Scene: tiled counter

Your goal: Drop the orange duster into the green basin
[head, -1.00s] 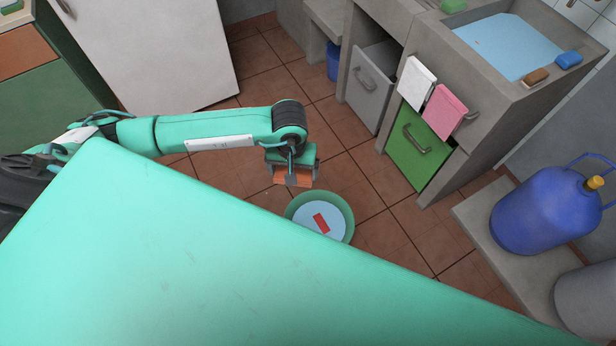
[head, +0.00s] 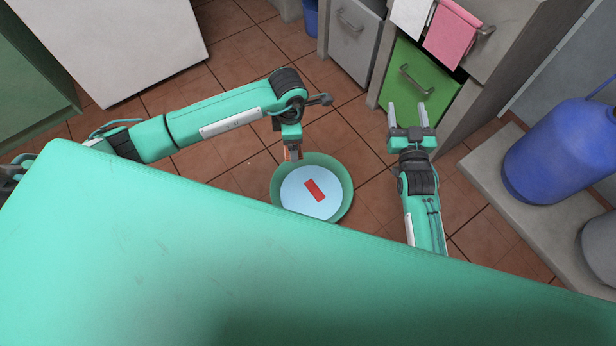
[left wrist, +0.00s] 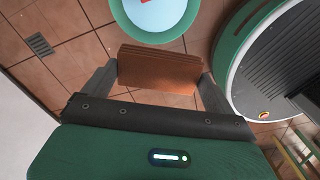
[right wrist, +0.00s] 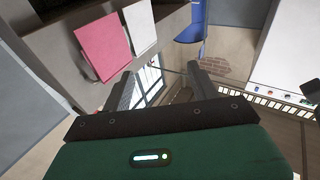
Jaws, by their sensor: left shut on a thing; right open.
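The orange duster (left wrist: 158,68) is a brown-orange block clamped between both fingers of my left gripper (left wrist: 160,78) in the left wrist view. In the head view the left gripper (head: 291,152) is at the upper left rim of the green basin, and only a narrow part of the duster (head: 290,151) shows. The green basin (head: 345,178) is on the floor, with pale blue water and a red block (head: 315,190) in it. In the left wrist view the basin (left wrist: 190,33) is beyond the duster, not under it. My right gripper (head: 407,106) is open and empty, right of the basin.
A green drawer front (head: 415,75) and a grey one (head: 355,35) stand behind. A pink cloth (head: 452,35) and a white cloth (head: 411,14) hang above. A blue gas cylinder (head: 560,150) stands on a ledge at right. Tiled floor around the basin is clear.

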